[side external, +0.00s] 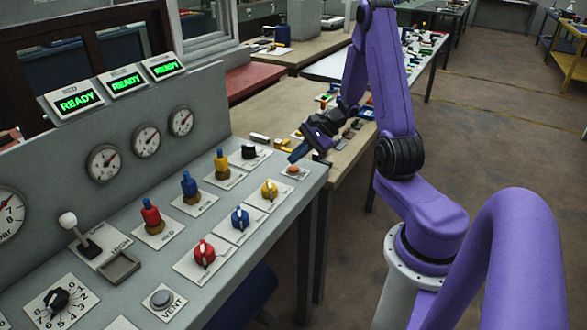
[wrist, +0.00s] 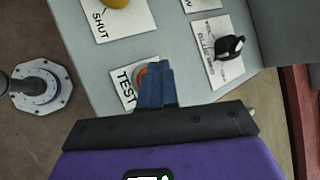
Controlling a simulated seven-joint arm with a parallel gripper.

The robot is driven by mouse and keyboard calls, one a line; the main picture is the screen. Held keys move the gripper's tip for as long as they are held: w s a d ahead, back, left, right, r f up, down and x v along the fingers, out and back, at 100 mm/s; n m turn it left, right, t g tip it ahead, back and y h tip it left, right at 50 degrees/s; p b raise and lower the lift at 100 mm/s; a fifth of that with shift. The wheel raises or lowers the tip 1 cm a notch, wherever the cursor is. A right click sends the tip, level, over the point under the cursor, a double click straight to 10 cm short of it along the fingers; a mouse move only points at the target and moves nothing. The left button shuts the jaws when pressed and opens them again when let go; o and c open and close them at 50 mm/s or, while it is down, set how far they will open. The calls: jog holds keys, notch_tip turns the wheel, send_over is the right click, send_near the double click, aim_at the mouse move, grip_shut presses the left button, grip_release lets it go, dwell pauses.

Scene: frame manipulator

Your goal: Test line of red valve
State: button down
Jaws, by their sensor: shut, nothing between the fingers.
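My gripper (side external: 296,155) is shut and empty, its blue fingers pointing down at the right end of the grey console. In the side view its tips are just above the orange button (side external: 293,169). In the wrist view the shut fingers (wrist: 156,66) partly cover that button (wrist: 141,76) on a plate marked TEST; I cannot tell whether they touch it. The red valve knob (side external: 204,253) sits on a white plate at the console's front. Three displays (side external: 123,79) read READY in green.
Blue (side external: 240,218) and yellow (side external: 269,190) knobs stand between the red knob and the button. A black knob (side external: 249,152) is behind the gripper, also in the wrist view (wrist: 229,46). Several gauges (side external: 146,141) line the back panel. A lever (side external: 78,232) and VENT button (side external: 161,299) are left.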

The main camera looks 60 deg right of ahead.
aim_at(297, 168)
jog(key=shift+f, duration=0.1)
jog(key=shift+f, duration=0.3)
jog(key=shift+f, duration=0.45)
dwell(1.1)
jog(key=shift+r, duration=0.85)
jog(key=shift+r, duration=2.5)
